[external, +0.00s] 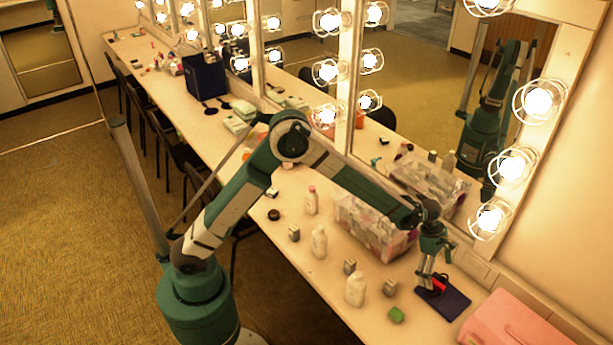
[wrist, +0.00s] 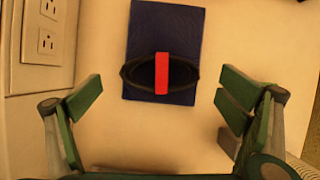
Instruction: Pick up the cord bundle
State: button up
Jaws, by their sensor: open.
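The cord bundle (wrist: 141,75) is a black looped coil with a red band (wrist: 162,73) across its middle. It lies on a dark blue flat rectangular thing (wrist: 165,28) on the counter. My gripper (wrist: 160,95) is open and empty, its two green fingers spread left and right of the bundle and apart from it. In the external view my gripper (external: 430,275) points down over the blue thing (external: 447,303), with the red band (external: 438,285) showing beside the fingers. The fingers partly hide the bundle there.
A clear bin of items (external: 375,222) stands left of my gripper. White bottles (external: 355,289), small grey boxes (external: 390,288) and a green block (external: 396,315) stand nearby. A pink case (external: 510,322) is at the right. The lit mirror wall runs behind; a wall outlet (wrist: 47,40) shows at left.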

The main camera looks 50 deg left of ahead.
aim_at(438, 283)
jog(key=shift+f, duration=0.1)
jog(key=shift+b+x, duration=0.55)
jog(key=shift+x, duration=2)
jog(key=shift+s+a, duration=0.1)
jog(key=shift+s, duration=0.05)
jog(key=c, duration=1)
